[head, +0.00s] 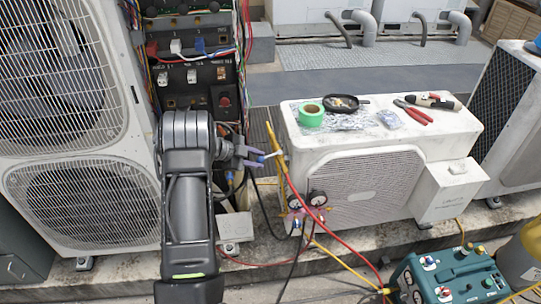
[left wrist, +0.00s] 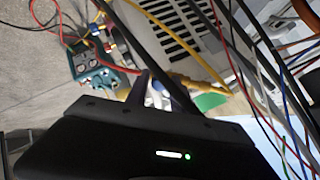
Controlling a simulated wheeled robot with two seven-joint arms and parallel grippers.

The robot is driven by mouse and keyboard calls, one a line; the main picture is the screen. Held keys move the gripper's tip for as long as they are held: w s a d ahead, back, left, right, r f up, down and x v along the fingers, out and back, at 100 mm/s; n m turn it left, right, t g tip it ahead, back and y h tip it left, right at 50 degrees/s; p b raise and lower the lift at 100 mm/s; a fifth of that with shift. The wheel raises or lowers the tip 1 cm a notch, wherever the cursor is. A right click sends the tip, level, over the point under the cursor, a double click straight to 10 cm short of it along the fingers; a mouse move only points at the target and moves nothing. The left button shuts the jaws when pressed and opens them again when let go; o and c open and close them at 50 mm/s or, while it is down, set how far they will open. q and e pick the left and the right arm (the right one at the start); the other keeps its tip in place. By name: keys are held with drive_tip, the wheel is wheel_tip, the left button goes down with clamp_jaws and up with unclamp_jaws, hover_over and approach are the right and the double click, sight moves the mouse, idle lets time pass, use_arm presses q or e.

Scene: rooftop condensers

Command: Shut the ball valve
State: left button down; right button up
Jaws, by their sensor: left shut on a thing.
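My left gripper (head: 256,156) reaches in from the left in the head view, to the left end of the small white condenser (head: 350,190). Its fingers are closed on the small blue handle of the ball valve (head: 262,157), beside a yellow hose. The fingers hide part of the valve, and I cannot tell the handle's exact angle. In the left wrist view the gripper (left wrist: 152,92) shows dark fingers with a bit of the blue valve handle (left wrist: 158,86) at their tips, next to the yellow hose (left wrist: 192,84). My right gripper is not in view.
A gauge manifold (head: 306,203) with red, yellow and black hoses hangs before the condenser. A teal machine (head: 450,278) stands front right. An open wiring panel (head: 195,60) stands behind my arm.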

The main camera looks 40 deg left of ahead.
use_arm(q)
drive_tip(key=shift+d, duration=0.1)
drive_tip(key=c, duration=1.1)
unclamp_jaws()
drive_tip(key=v, duration=0.7)
drive_tip(key=shift+s+r, duration=0.2)
drive_tip(key=shift+s, duration=0.05)
